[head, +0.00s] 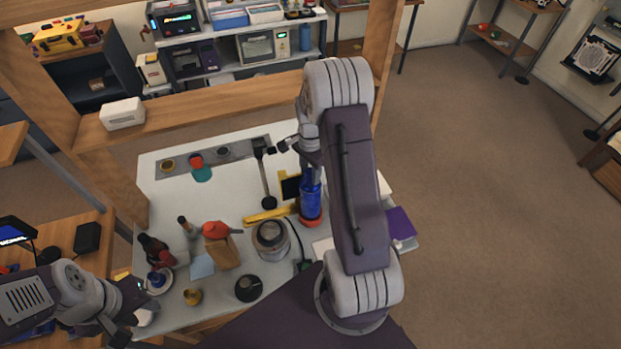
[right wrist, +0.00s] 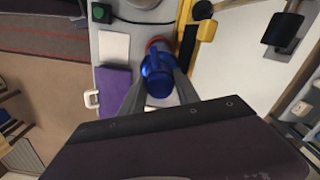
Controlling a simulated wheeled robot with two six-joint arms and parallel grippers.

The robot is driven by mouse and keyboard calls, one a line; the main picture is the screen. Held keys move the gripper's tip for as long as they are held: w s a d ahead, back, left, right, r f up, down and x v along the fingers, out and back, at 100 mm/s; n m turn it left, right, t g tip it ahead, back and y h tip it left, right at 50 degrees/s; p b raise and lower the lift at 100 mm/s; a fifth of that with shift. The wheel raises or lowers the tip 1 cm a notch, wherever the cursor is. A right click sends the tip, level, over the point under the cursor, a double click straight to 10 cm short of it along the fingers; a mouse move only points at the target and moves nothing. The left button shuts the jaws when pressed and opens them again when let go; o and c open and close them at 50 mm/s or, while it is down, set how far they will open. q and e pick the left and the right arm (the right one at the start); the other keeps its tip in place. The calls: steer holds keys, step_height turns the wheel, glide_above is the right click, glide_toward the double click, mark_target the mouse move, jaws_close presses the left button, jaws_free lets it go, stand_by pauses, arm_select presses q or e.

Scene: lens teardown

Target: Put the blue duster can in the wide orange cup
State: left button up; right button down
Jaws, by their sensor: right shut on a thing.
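The blue duster can (head: 311,197) stands about upright on the right side of the white table. My right gripper (right wrist: 160,80) is shut on it, with a finger on either side of the can (right wrist: 160,72) in the right wrist view. A red-orange round piece (head: 311,222) shows at the can's foot, also in the right wrist view (right wrist: 157,44). It may be the rim of the wide orange cup; I cannot tell whether the can is inside it or above it. My left gripper (head: 128,318) is at the table's front left corner, far from the can; its jaws are unclear.
A yellow bar (head: 268,216) lies beside the can on its left. A round metal pot (head: 270,240) stands front left of it. A purple book (head: 400,224) lies at the right edge. Bottles, a red-orange item (head: 215,230) and a saucer (head: 160,281) crowd the left side.

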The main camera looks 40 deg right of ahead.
mark_target(309, 196)
step_height(309, 196, down, 3)
steer(key=shift+f+p, duration=0.2)
steer(key=shift+p, duration=0.25)
steer(key=shift+f, duration=0.1)
steer(key=shift+f, duration=0.15)
steer(key=c, duration=0.9)
jaws_free()
